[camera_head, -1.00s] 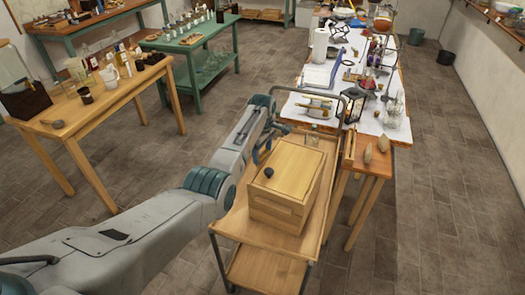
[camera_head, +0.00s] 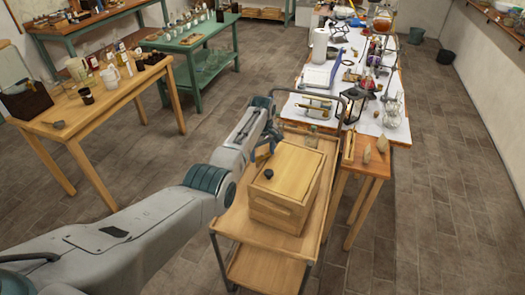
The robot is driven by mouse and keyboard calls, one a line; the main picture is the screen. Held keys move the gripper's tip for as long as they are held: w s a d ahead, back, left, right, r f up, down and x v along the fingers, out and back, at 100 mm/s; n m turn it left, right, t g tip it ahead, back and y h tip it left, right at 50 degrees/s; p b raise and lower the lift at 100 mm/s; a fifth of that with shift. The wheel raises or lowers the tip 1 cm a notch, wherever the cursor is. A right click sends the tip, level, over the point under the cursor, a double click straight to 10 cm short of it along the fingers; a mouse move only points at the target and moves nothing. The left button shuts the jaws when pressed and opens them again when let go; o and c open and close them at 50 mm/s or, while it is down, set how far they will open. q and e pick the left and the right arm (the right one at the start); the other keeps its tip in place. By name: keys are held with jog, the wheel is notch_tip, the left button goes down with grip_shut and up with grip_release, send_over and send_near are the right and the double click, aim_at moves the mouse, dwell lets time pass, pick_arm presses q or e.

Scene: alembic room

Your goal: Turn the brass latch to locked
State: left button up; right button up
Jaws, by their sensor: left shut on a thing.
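A pale wooden box (camera_head: 284,206) with a lid and a small black knob (camera_head: 268,174) on top stands on a wooden cart. My left gripper (camera_head: 262,154) is at the far left edge of the box, partly hidden by its own wrist. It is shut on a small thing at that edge. A small yellowish bit shows at the fingers, which looks like the brass latch, but it is too small to tell how far it is turned. My right gripper is not in view.
The wooden cart (camera_head: 228,222) has a dark metal handle frame at its far end. A long table (camera_head: 300,103) with glassware and tools stands beyond it. A wooden table (camera_head: 65,125) with jugs stands at the left, and a green table behind that. Floor is clear at the right.

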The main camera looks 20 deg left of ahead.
pick_arm(q)
jog(key=m, duration=0.3)
jog(key=shift+r+p, duration=0.15)
jog(key=shift+p, duration=0.15)
jog(key=m, duration=0.3)
jog(key=shift+m+p, duration=0.3)
jog(key=shift+m, duration=1.2)
jog(key=shift+m+p, duration=0.3)
jog(key=shift+m, duration=0.9)
jog(key=shift+w+m, duration=0.1)
jog(key=shift+m, duration=0.2)
jog(key=o, duration=1)
